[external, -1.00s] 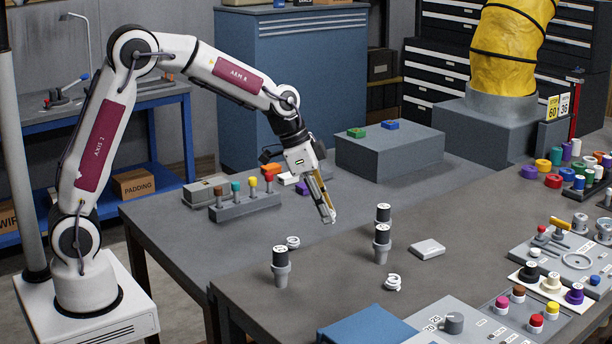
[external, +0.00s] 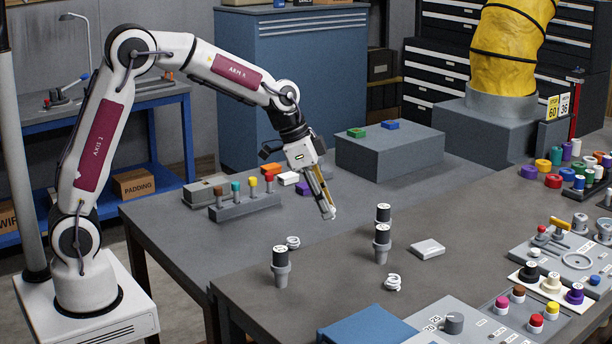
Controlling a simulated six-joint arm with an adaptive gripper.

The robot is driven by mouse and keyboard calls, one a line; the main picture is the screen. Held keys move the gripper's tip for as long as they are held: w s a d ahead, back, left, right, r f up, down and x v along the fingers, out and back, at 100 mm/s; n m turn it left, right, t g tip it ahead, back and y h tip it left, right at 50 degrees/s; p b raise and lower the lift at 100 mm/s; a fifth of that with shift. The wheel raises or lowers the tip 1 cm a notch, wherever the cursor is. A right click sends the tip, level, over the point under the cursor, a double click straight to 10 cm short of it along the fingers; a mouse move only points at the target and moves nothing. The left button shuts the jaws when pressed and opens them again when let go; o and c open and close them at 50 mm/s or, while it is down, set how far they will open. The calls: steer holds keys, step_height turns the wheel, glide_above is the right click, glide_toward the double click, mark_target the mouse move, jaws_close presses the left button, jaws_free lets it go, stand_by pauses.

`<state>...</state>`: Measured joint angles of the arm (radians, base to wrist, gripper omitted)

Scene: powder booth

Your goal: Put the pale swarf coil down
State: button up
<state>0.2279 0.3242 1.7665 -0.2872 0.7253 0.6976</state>
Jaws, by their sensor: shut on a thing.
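Two other pale coils lie on the table: one (external: 293,242) beside the left post, one (external: 393,282) further to the front right.
Black-capped grey posts stand at the left (external: 281,262) and centre (external: 382,242). A rack of coloured knobs (external: 245,205) is left of my gripper. A grey box (external: 390,155) stands behind. Table around the coil is clear.

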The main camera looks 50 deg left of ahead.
steer(key=a+f+n, duration=0.2)
steer(key=a, duration=1.1)
steer(key=s+a+f+n+t+y, duration=0.1)
steer(key=a+f+n, duration=0.1)
steer(key=a, duration=1.2)
steer(key=shift+f, duration=0.35)
steer(key=shift+s, duration=0.1)
steer(key=shift+d, duration=0.1)
steer(key=shift+f, duration=3.1)
steer(key=shift+f, duration=0.1)
steer(key=shift+f, duration=1.8)
steer(key=shift+f, duration=0.15)
